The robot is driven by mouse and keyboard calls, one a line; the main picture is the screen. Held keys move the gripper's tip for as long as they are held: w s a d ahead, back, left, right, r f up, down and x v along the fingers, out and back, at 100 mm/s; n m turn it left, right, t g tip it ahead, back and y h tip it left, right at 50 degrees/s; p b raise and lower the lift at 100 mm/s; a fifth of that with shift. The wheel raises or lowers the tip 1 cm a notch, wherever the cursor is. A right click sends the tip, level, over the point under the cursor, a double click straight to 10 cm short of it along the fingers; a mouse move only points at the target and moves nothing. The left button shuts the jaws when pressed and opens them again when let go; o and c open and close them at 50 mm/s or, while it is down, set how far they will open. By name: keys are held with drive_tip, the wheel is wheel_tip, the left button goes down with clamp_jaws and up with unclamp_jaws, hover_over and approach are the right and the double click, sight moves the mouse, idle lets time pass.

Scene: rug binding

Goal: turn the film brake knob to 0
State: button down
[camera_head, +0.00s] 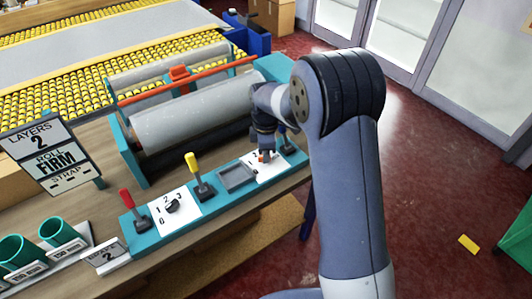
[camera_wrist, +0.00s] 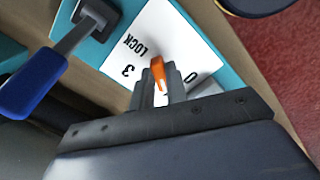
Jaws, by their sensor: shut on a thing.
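The film brake knob (camera_wrist: 157,70) has an orange pointer and sits on a white dial plate (camera_wrist: 150,32) in the wrist view. The plate shows the marks LOCK, 3 and 0. The pointer's orange tip lies toward the LOCK side, between LOCK and 0. My gripper (camera_wrist: 163,88) is shut on the knob, with its fingers on both sides of it. In the head view my gripper (camera_head: 265,150) reaches down onto the right dial of the teal panel (camera_head: 150,238). The knob's lower part is hidden by the fingers.
A blue-handled lever (camera_wrist: 50,65) stands close beside the dial. A yellow lever (camera_head: 194,168), a red lever (camera_head: 128,202) and a black knob (camera_head: 173,206) stand farther left on the panel. Rollers (camera_head: 195,112) lie behind. A sign (camera_head: 45,157) reads LAYERS 2, ROLL FIRM.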

drive_tip(key=n, duration=0.5)
drive_tip(key=shift+w+n, duration=0.15)
drive_tip(key=shift+n, duration=0.15)
drive_tip(key=shift+a+n, duration=0.1)
drive_tip(key=shift+n, duration=2.1)
drive_tip(key=c, duration=1.4)
unclamp_jaws()
wheel_tip(320, 180, up, 11)
drive_tip(key=shift+b, duration=0.35)
drive_tip(key=shift+f, duration=0.1)
wheel_tip(320, 180, down, 11)
drive_tip(key=shift+r, duration=0.1)
